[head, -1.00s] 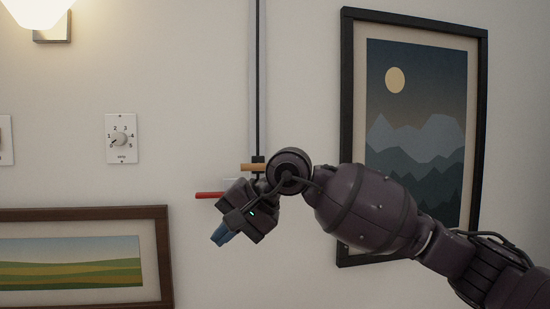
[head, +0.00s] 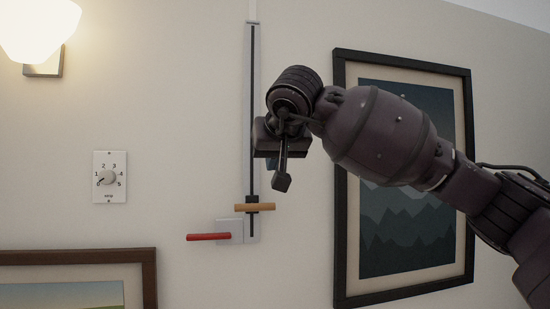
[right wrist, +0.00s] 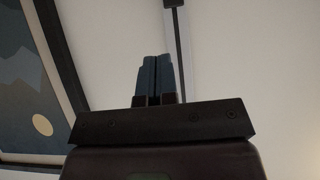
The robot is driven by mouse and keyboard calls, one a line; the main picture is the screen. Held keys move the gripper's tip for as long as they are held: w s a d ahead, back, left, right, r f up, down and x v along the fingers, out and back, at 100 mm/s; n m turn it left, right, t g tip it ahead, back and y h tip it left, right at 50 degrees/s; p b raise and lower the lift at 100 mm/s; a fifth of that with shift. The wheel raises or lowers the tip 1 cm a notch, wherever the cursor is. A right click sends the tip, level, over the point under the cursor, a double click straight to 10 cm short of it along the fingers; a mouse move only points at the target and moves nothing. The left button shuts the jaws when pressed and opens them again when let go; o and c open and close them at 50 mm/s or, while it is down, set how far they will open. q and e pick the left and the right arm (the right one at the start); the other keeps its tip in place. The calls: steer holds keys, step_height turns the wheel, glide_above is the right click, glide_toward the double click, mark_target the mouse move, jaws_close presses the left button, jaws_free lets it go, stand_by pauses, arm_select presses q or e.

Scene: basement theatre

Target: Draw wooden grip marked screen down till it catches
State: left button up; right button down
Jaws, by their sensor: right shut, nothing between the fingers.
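The wooden grip (head: 268,208) is a short, light-brown horizontal bar on a dark slider. It sits near the lower end of a tall vertical track (head: 252,100) on the wall. In the head view my right gripper (head: 268,138) is above the wooden grip, in front of the track and apart from the bar; its fingertips are hidden there. In the right wrist view its blue fingers (right wrist: 154,78) are shut together and empty, with part of the track behind. I see no screen cloth or marking. My left gripper is not in view.
A red handle (head: 208,237) sticks out left from a pale plate (head: 231,231) just below the wooden grip. A numbered dial (head: 108,177) and a wall lamp (head: 42,30) are left. A mountain picture (head: 403,220) hangs right, behind my arm. A landscape picture (head: 150,280) is lower left.

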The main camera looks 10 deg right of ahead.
glide_above(268, 209)
steer(key=s, duration=0.2)
step_height(268, 209, down, 4)
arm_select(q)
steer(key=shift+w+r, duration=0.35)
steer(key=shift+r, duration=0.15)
arm_select(e)
steer(key=f, duration=0.2)
steer(key=w+f, duration=0.1)
steer(key=shift+a+f, duration=0.3)
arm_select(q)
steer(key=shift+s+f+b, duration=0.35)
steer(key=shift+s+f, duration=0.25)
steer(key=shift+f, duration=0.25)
arm_select(e)
steer(key=f, duration=0.3)
steer(key=shift+s+d+f, duration=0.1)
steer(key=shift+s+f, duration=0.15)
steer(key=shift+s, duration=0.05)
steer(key=shift+r, duration=0.2)
